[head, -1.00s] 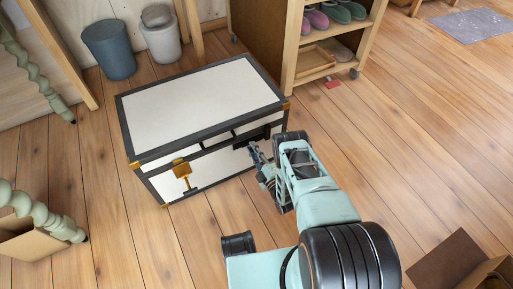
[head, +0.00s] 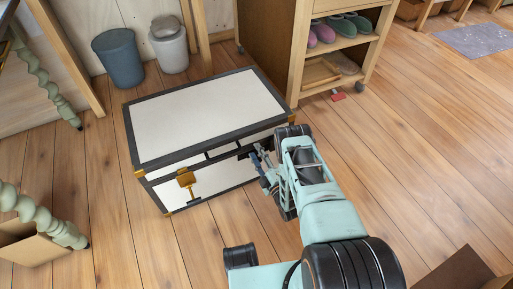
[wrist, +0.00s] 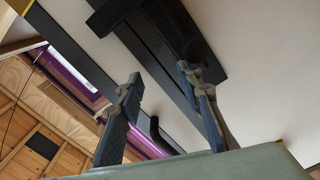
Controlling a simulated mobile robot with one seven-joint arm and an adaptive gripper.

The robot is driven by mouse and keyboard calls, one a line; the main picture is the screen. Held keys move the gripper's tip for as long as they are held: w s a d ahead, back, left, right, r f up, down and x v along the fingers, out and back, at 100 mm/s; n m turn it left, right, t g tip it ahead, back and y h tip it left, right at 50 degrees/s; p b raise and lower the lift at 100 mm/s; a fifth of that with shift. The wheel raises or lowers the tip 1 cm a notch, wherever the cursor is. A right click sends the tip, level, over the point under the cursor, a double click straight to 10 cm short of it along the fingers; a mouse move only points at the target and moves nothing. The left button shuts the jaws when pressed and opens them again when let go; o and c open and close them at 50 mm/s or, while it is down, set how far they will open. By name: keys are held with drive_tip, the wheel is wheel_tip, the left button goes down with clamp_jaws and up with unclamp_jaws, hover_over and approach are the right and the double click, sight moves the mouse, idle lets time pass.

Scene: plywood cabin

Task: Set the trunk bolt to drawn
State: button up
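The trunk (head: 205,115) stands on the floor, with white panels, black edging and brass corners; its lid is down. A brass hasp (head: 186,181) hangs on its front at the left. My gripper (head: 261,160) is at the right part of the trunk's front. In the wrist view my gripper (wrist: 160,78) has its two fingers apart, with nothing clearly held. Black bolt hardware (wrist: 165,30) lies on the white panel beyond the fingertips. A bent dark piece (wrist: 156,132) shows between the fingers; I cannot tell whether it is the bolt's handle. The bolt's position is unclear.
A wooden shelf unit (head: 300,60) with shoes stands behind the trunk at right. A blue-grey bin (head: 117,57) and a lidded grey pail (head: 169,50) stand behind it at left. A cardboard box (head: 40,243) is at lower left. Floor right of my arm is mostly clear.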

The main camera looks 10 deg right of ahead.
drive_tip(key=shift+s+r, duration=0.1)
drive_tip(key=shift+r, duration=2.5)
